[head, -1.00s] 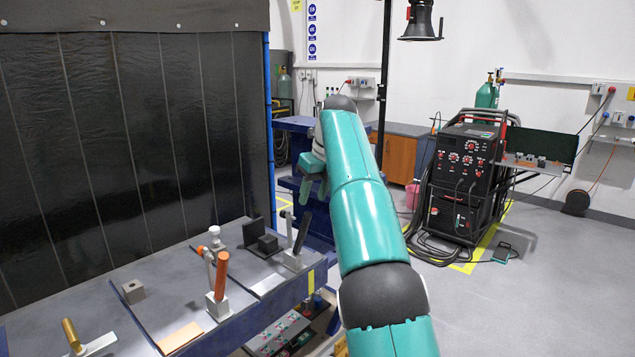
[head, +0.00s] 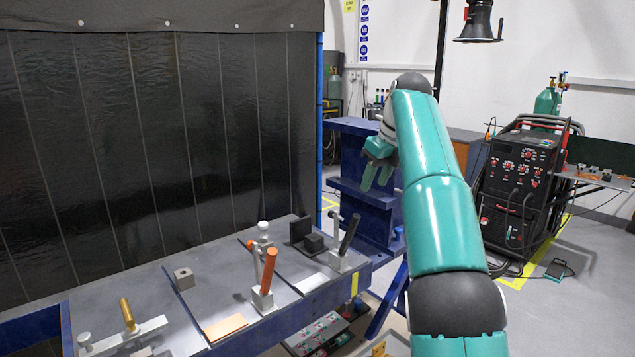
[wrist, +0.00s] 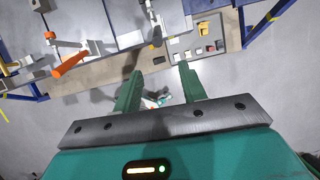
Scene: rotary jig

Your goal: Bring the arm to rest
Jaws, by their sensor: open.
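My gripper (head: 376,176) hangs from my teal arm in the head view, right of the workbench and in front of a blue steel stand. Its two teal fingers point down and stand apart with nothing between them. In the wrist view my gripper (wrist: 160,95) is also open and empty. An orange-handled clamp (head: 267,275) stands upright on the bench and also shows at the upper left of the wrist view (wrist: 70,62).
The workbench (head: 225,273) carries a grey block (head: 184,279), a black-handled clamp (head: 347,240), a dark angle block (head: 307,233) and a brass-handled fixture (head: 128,318). A dark welding curtain (head: 160,150) stands behind it. A welding machine (head: 520,185) stands at right. Floor between is open.

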